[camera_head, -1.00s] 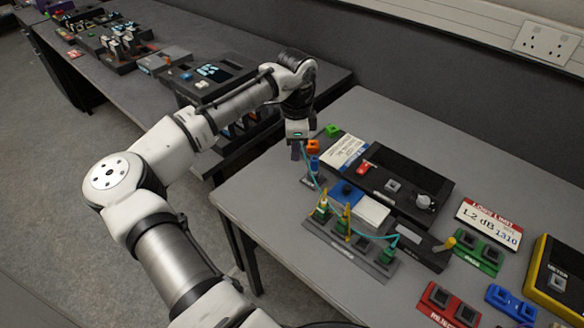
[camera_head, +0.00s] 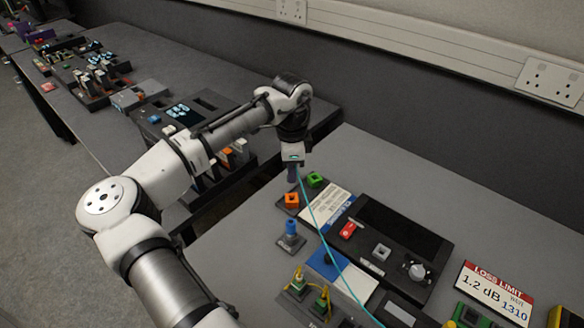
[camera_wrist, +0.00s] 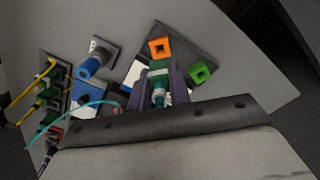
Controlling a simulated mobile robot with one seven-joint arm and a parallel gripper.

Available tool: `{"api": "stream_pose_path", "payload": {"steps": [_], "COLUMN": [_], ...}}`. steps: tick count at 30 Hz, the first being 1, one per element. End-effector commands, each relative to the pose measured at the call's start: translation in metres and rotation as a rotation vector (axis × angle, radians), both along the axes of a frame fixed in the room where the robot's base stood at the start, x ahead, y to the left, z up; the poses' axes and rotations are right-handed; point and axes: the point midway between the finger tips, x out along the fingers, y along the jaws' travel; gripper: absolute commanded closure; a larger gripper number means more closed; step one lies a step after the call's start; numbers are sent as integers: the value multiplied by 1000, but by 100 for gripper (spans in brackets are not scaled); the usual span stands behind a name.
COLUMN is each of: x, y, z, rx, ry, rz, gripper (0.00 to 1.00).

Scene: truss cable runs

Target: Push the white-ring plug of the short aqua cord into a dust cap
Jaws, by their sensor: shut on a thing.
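My gripper (camera_head: 291,174) is shut on a green plug (camera_wrist: 159,78) between its two dark fingers, as the wrist view shows. A pale ring shows on the plug near my palm. The aqua cord (camera_head: 337,249) runs from my gripper down to the right; part of it loops left in the wrist view (camera_wrist: 85,106). An orange dust cap (camera_head: 291,199) sits just below my gripper in the head view and just ahead of the plug in the wrist view (camera_wrist: 160,47). A green dust cap (camera_head: 314,180) is to its right. I cannot tell whether the plug touches the orange cap.
A blue piece (camera_head: 290,228) stands on a small grey base in front of the caps. A dark device (camera_head: 392,240) with a red switch lies to the right. A row of green plugs with yellow cords (camera_head: 318,297) is nearer. A loss-limit sign (camera_head: 496,291) lies far right.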

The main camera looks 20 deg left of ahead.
Motion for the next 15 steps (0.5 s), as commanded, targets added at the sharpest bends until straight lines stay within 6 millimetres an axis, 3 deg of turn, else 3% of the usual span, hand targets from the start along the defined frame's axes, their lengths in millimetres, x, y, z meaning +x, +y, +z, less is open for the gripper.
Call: {"api": "stream_pose_path", "payload": {"steps": [15], "x": [0], "y": [0], "z": [-48], "rx": [0], "ry": [-1], "rz": [0], "gripper": [100]}}
